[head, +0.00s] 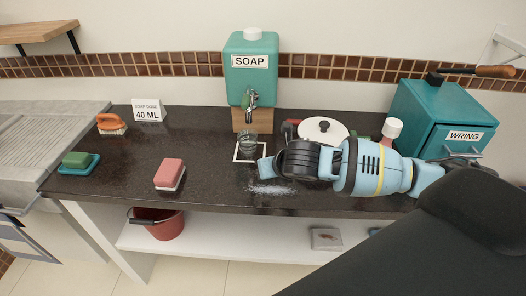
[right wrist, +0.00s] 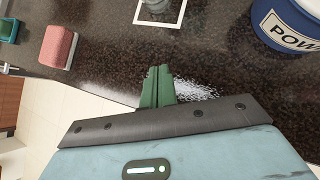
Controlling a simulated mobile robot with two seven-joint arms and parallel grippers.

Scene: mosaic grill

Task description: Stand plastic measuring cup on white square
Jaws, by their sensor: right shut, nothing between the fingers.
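The clear plastic measuring cup (head: 248,144) stands on the dark counter under the soap dispenser's tap, within the white square outline (head: 237,160) as far as I can see. In the right wrist view only the cup's lower part (right wrist: 157,5) shows at the top edge, inside the white square (right wrist: 140,14). My right gripper (head: 262,168) is just in front and to the right of the square, apart from the cup. Its green fingers (right wrist: 157,85) are shut with nothing between them. My left gripper is not in view.
The teal soap dispenser (head: 250,80) stands behind the cup. White powder (head: 270,189) lies near my right gripper. A blue powder tub (right wrist: 284,28) stands to the right in the wrist view. A pink sponge (head: 169,173) sits left; the counter between is clear.

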